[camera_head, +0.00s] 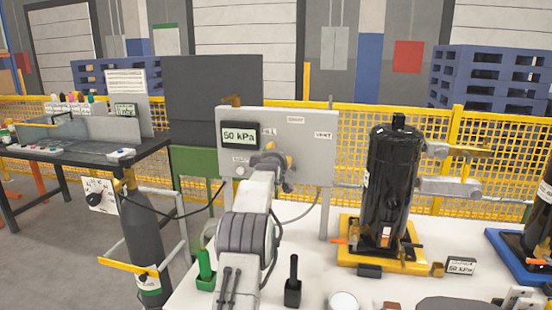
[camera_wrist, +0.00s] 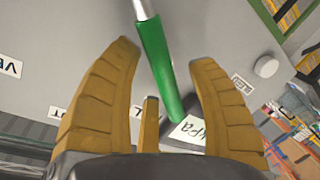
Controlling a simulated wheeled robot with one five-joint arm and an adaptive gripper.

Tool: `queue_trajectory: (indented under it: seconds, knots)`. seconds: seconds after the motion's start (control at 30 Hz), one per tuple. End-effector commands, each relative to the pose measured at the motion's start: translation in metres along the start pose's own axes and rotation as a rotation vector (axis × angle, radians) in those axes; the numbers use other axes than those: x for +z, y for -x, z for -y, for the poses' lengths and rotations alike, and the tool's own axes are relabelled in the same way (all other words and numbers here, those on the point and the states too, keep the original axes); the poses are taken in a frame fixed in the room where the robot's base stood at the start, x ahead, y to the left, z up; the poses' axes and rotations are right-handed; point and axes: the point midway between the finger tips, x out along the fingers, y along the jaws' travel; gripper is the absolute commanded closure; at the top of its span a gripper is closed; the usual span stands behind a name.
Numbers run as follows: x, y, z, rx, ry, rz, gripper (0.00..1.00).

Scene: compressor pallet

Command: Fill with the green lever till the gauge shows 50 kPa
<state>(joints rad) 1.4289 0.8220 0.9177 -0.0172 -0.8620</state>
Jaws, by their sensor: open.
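The grey panel (camera_head: 308,160) stands at the back of the white table. Its black-framed gauge (camera_head: 239,135) reads 50 kPa. In the wrist view the green lever (camera_wrist: 160,65) with its metal stem lies between the two tan fingers of my gripper (camera_wrist: 163,58). The fingers are spread, with visible gaps on both sides of the lever. In the head view my gripper (camera_head: 276,160) is in front of the panel, below and right of the gauge, and hides the lever. A display edge with "kPa" letters (camera_wrist: 188,131) shows beside the lever's end.
A black compressor (camera_head: 392,185) stands on a yellow base (camera_head: 378,262) right of the panel. A small 50 kPa card (camera_head: 461,266) is beside it. A green-handled item (camera_head: 205,267) and a black one (camera_head: 293,285) stand at the front. A grey cylinder (camera_head: 146,235) is left of the table.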

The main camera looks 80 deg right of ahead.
Motion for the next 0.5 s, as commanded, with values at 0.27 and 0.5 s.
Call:
queue_trajectory:
  seconds: [0.27, 0.5]
  knots:
    - [-0.001, 0.002, 0.0, 0.0, 0.0, -0.001, 0.48]
    - [-0.001, 0.017, -0.001, 0.001, 0.0, -0.001, 0.48]
